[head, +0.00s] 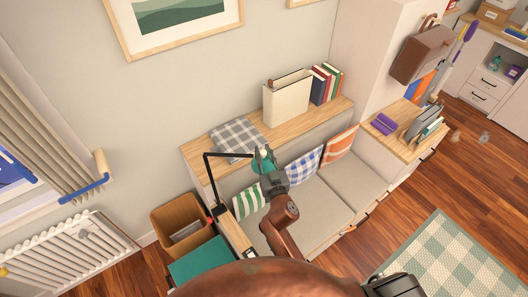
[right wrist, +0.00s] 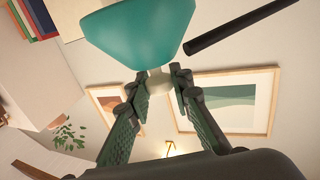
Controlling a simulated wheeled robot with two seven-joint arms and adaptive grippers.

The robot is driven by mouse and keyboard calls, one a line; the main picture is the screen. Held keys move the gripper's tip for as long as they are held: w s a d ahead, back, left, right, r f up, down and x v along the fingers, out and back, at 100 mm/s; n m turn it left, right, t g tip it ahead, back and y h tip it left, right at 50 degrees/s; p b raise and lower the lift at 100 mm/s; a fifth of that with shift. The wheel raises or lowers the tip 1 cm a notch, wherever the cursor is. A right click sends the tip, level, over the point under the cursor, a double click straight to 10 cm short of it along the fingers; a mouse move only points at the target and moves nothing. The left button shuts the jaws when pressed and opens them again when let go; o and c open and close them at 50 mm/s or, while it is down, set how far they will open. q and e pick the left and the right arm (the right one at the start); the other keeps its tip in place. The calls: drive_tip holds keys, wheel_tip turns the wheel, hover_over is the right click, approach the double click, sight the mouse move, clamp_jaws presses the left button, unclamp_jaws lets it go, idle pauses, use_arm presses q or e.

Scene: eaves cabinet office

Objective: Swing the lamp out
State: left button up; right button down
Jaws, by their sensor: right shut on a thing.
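The lamp has a thin black jointed arm (head: 206,180) and a teal shade (head: 262,160). Its post rises from the wooden ledge at the left end of the bench, and its upper arm reaches right to the shade. My right gripper (head: 268,172) is at the shade, in front of the wall shelf. In the right wrist view the shade (right wrist: 140,35) is large at the top, with a black lamp bar (right wrist: 238,27) beside it. The fingers of my right gripper (right wrist: 160,88) are closed around a pale knob (right wrist: 158,80) on the shade. My left gripper does not show.
A cushioned bench (head: 320,205) with several pillows lies behind and right of my arm. The wooden shelf (head: 300,129) holds a folded checked cloth (head: 238,138), a cream file box (head: 287,98) and books. A wooden bin (head: 180,218) stands left of the lamp.

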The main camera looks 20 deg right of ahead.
sight(269, 168)
drive_tip(key=c, duration=1.7)
unclamp_jaws()
drive_tip(key=shift+c, duration=0.2)
drive_tip(key=shift+s+a, duration=0.15)
drive_tip(key=shift+s, duration=3.6)
drive_tip(key=shift+c, duration=0.5)
